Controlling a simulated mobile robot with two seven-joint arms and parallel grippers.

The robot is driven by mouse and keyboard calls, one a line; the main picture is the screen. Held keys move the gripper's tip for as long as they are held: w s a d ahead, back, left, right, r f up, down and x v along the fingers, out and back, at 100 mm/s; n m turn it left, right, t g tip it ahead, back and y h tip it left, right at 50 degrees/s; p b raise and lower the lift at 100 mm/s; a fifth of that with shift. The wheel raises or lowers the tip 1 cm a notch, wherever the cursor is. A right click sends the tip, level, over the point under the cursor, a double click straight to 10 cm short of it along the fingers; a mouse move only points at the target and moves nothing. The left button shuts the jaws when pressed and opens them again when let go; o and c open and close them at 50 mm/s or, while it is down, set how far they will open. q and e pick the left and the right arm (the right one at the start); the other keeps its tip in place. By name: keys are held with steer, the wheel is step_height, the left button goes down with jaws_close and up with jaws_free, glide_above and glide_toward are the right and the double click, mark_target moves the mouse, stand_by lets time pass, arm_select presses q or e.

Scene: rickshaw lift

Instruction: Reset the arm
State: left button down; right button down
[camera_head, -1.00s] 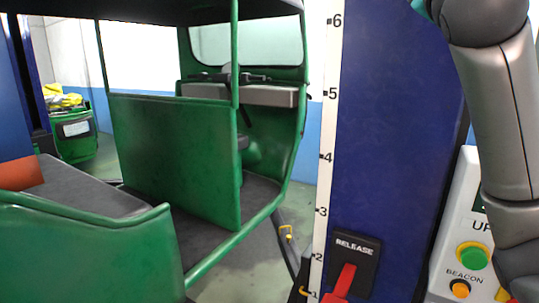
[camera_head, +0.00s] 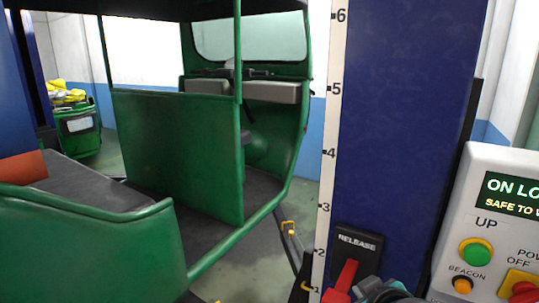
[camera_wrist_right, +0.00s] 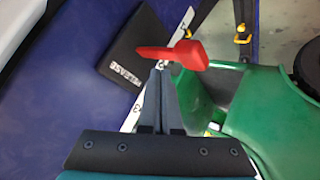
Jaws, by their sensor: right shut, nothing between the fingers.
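My right gripper (camera_wrist_right: 160,72) is shut and empty in the right wrist view, its two dark fingers together. The fingertips are close beside the red release lever (camera_wrist_right: 172,54); I cannot tell whether they touch it. In the head view the red lever (camera_head: 346,276) stands on the black RELEASE plate (camera_head: 357,243) low on the blue lift post (camera_head: 400,130). A dark part of my right arm or gripper shows at the bottom edge, just right of the lever. My left arm is not in view.
A green rickshaw (camera_head: 175,150) fills the left and middle. A white control box (camera_head: 460,215) with a lit display, a green UP button (camera_head: 475,251), a BEACON button and a red-and-yellow power-off button stands at the right. Floor shows between rickshaw and post.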

steer(key=s+a+f+m+g, duration=0.1)
steer(key=s+f+g, duration=0.1)
steer(key=s+f, duration=0.45)
steer(key=s+f+m+g+y, duration=0.1)
steer(key=s+f+g, duration=0.2)
steer(key=s, duration=0.7)
steer(key=s+a+f+m+g, duration=0.1)
steer(key=s+f+m+g, duration=0.1)
steer(key=s+f, duration=0.45)
step_height(320, 180, down, 32)
steer(key=s+g+b, duration=0.1)
steer(key=s+b, duration=0.2)
steer(key=b, duration=0.8)
steer(key=s+d+f+b, duration=0.1)
steer(key=s+f+b, duration=0.4)
steer(key=f, duration=0.7)
steer(key=s+d+f+n+g+b, duration=0.1)
steer(key=s+f+b, duration=0.4)
steer(key=s+f, duration=0.5)
steer(key=shift+d+f+b, duration=0.3)
steer(key=shift+d+f, duration=0.3)
steer(key=shift+f, duration=0.35)
